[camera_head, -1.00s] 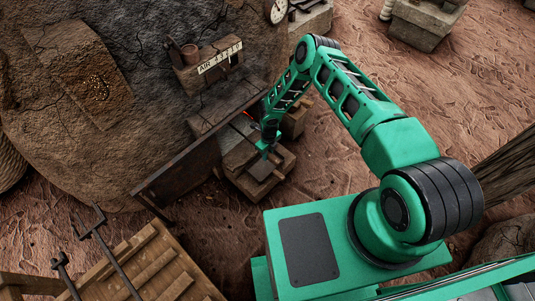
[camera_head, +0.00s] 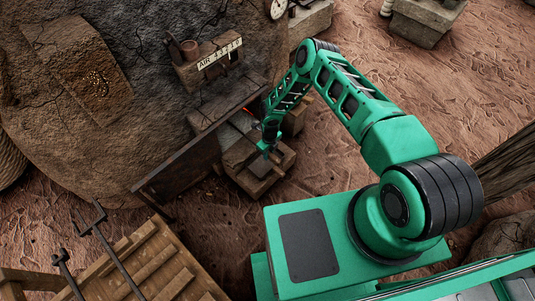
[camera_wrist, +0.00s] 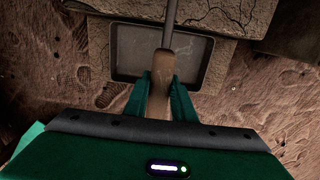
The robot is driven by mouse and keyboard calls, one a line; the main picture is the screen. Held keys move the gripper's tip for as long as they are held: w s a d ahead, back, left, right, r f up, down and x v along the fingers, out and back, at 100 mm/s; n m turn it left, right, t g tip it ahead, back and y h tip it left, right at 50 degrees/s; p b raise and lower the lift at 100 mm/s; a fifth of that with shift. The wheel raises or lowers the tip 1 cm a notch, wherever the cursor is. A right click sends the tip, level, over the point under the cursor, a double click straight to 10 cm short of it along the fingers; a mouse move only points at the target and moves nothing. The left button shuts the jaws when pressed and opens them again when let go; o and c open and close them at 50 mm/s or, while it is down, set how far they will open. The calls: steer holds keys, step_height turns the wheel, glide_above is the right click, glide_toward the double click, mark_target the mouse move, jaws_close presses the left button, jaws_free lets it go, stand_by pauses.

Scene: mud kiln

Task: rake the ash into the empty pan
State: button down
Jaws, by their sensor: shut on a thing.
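My gripper (camera_wrist: 158,95) is shut on the wooden handle (camera_wrist: 159,84) of a tool with a thin metal rod (camera_wrist: 169,22). The rod runs out of the top of the wrist view, so the tool's head is hidden there. A dark shallow pan (camera_wrist: 127,65) with a raised rim lies below and beyond the handle; its visible inside looks bare. In the head view my gripper (camera_head: 266,150) is over the pan (camera_head: 259,167), which sits on a block in front of the kiln mouth. I cannot make out any ash.
The mud kiln (camera_head: 100,110) fills the upper left, with a dark door panel (camera_head: 178,175) jutting out beside the pan. A shelf with an AIR sign (camera_head: 219,55) is above. Long iron tools (camera_head: 110,250) lie on a wooden rack (camera_head: 165,270) at lower left.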

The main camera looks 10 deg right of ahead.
steer(key=s+d, duration=1)
steer(key=s, duration=0.4)
steer(key=s+d, duration=1)
steer(key=s, duration=0.4)
steer(key=shift+s+d, duration=0.35)
steer(key=shift+d, duration=0.05)
stand_by(0.7)
steer(key=shift+r, duration=0.2)
steer(key=shift+r, duration=1.9)
